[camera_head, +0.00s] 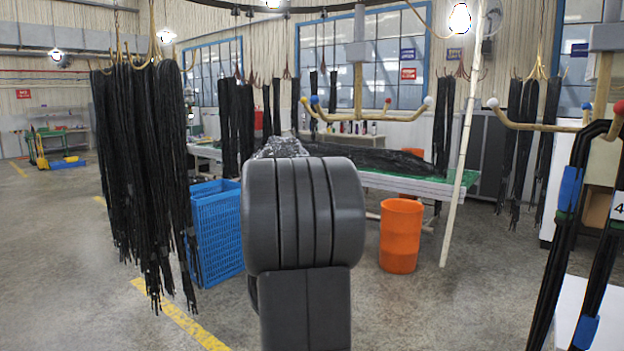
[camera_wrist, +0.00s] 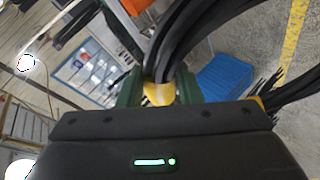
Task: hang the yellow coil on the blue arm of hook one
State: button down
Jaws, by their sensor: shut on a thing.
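In the wrist view my gripper (camera_wrist: 158,88) is shut on a bundle of black hoses with a yellow band, the yellow coil (camera_wrist: 160,94). Its strands curve up and to the right from the fingers. In the head view my arm hides the gripper and most or all of the coil. A wooden hook rack (camera_head: 358,112) hangs beyond my arm, with a blue-tipped arm (camera_head: 315,99) at its left and red and white tips at its right. A second rack (camera_head: 540,126) at right has white, blue and red tips. I cannot read which is hook one.
A coil with blue bands (camera_head: 571,190) hangs from the right rack, beside a sign with a 4 (camera_head: 618,206). Black hoses (camera_head: 145,165) hang at left. A blue crate (camera_head: 218,235), an orange bin (camera_head: 401,236) and a pale pole (camera_head: 463,140) stand around the green-topped table (camera_head: 400,182).

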jog(key=s+a+r+m+t+h+b, duration=0.1)
jog(key=s+r+m+t+h+b, duration=0.15)
jog(key=r+m+b, duration=0.35)
jog(key=s+a+r+m+t+h+b, duration=0.1)
jog(key=s+r+m+t+h+b, duration=0.15)
jog(key=r+m, duration=0.55)
jog(key=s+d+r+m+h+b, duration=0.3)
jog(key=s+r+m+h+b, duration=0.3)
jog(key=s+r+b, duration=0.2)
jog(key=s+r, duration=0.2)
jog(key=s, duration=0.2)
jog(key=shift+r+m+g+b, duration=0.3)
jog(key=shift+r+b, duration=0.05)
jog(key=shift+r, duration=0.05)
jog(key=shift+a+f+b, duration=0.1)
jog(key=shift+f+b, duration=0.1)
jog(key=shift+b, duration=0.7)
jog(key=shift+w, duration=0.1)
